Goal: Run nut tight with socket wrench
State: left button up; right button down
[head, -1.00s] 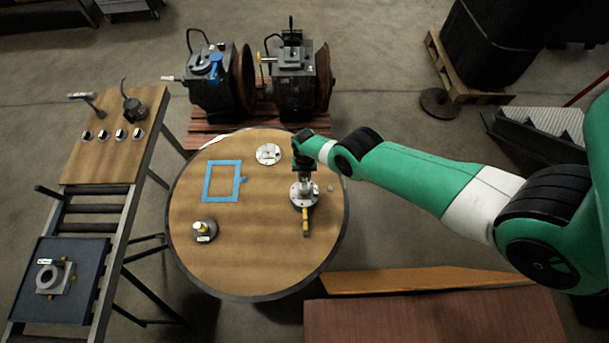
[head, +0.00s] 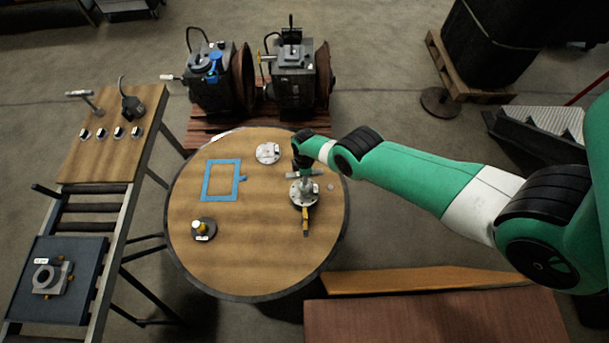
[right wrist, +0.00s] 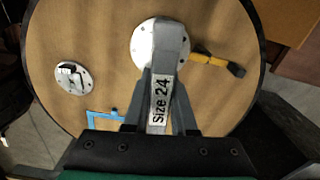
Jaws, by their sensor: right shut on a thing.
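My right gripper (head: 303,171) is over the right part of the round table. It is shut on the grey socket wrench (right wrist: 168,62), which bears a "Size 24" label and lies between the fingers in the right wrist view. The wrench's far end is over a round metal flange (head: 304,194) with holes around its rim, also seen in the right wrist view (right wrist: 144,46). A yellow handle with a dark end (head: 305,222) sticks out from the flange. The nut is hidden under the wrench; I cannot tell whether the socket sits on it. My left gripper is not in view.
On the round table (head: 260,265) are a smaller metal disc (head: 267,153), a blue tape square (head: 205,181) and a dark round part with a yellow top (head: 204,229). A side bench (head: 115,165) and roller conveyor stand at left. Two machine units (head: 294,72) stand behind.

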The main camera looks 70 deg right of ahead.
jog(key=m, duration=1.6)
jog(key=shift+m, duration=0.4)
